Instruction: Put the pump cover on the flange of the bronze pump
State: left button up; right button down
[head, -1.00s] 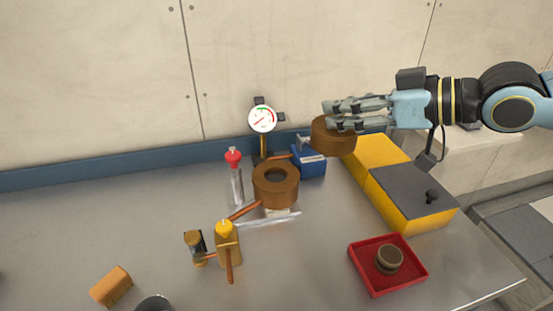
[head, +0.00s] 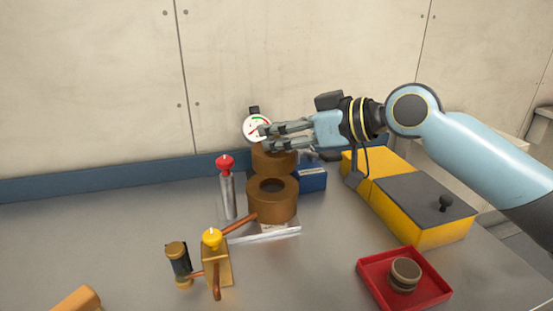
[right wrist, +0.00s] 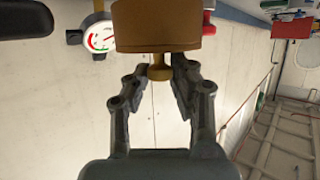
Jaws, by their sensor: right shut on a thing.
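The bronze pump (head: 272,207) stands on the bench, its round flange facing up with a dark opening in the middle. The brown pump cover (head: 273,165) is in my right gripper (head: 264,138), raised and appearing just above and behind the pump. In the right wrist view the jaws (right wrist: 160,85) are closed on the cover's small knob (right wrist: 160,72), and the cover's wide body (right wrist: 156,27) extends beyond the fingertips. In the head view the fingers hide the cover's top. The gap between cover and flange is hard to judge. My left gripper is out of view.
A pressure gauge (head: 256,128) stands behind the pump. A red-topped cylinder (head: 228,195) is left of it, a blue box (head: 312,178) right. A yellow-knobbed valve (head: 215,262) is in front. A yellow case (head: 408,228) and a red tray (head: 375,267) are at right.

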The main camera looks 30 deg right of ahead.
aim_at(286, 153)
jog(key=shift+w+a+f, duration=0.15)
jog(key=shift+w, duration=0.05)
jog(key=shift+f, duration=1.95)
jog(key=shift+f+b, duration=0.2)
jog(key=shift+b, duration=0.15)
jog(key=c, duration=1.1)
grip_release()
jog(key=shift+c, duration=0.2)
